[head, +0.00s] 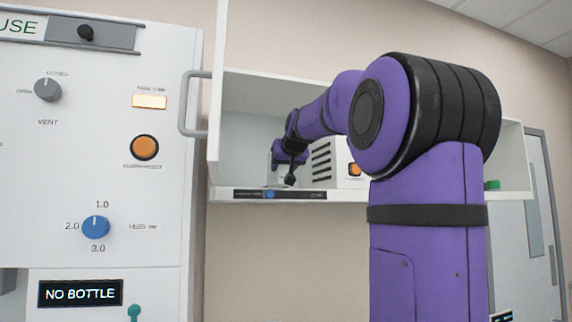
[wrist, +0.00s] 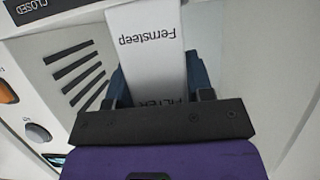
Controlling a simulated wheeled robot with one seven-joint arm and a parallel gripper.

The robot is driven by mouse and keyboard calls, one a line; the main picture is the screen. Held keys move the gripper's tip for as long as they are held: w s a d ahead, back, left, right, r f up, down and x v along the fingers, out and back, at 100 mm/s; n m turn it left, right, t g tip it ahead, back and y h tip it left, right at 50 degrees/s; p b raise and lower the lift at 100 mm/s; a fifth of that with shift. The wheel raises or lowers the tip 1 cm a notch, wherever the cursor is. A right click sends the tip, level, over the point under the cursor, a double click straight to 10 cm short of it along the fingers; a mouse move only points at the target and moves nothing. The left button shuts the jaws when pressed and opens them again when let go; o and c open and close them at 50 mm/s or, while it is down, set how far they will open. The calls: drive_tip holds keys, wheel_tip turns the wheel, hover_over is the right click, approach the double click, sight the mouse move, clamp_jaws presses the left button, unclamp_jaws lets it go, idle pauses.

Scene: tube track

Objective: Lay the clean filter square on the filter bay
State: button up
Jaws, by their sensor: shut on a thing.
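My gripper (wrist: 160,88) is shut on a white labelled piece (wrist: 148,42) reading "Fernsteep" and "FILTER". In the head view my gripper (head: 290,178) is inside the white wall cabinet, just left of a white slotted unit (head: 322,160). That unit also shows in the wrist view (wrist: 40,70), left of the fingers. I cannot make out a filter bay, and the held piece is unclear in the head view.
The cabinet (head: 258,92) has a front ledge with a dark strip and blue knob (head: 270,194). Its open door and handle (head: 190,104) stand at the left. A control panel (head: 60,165) fills the far left. A green item (head: 492,185) sits on the shelf's right end.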

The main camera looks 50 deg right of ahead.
drive_tip(key=shift+w+d, duration=0.75)
drive_tip(key=shift+w, duration=0.5)
drive_tip(key=shift+w+d, duration=0.8)
drive_tip(key=shift+w, duration=0.5)
drive_tip(key=shift+w+d, duration=0.75)
drive_tip(key=shift+w, duration=0.5)
drive_tip(key=shift+f, duration=0.25)
drive_tip(key=o, duration=1.1)
drive_tip(key=shift+c, duration=0.2)
drive_tip(key=v, duration=1.1)
drive_tip(key=shift+f, duration=0.1)
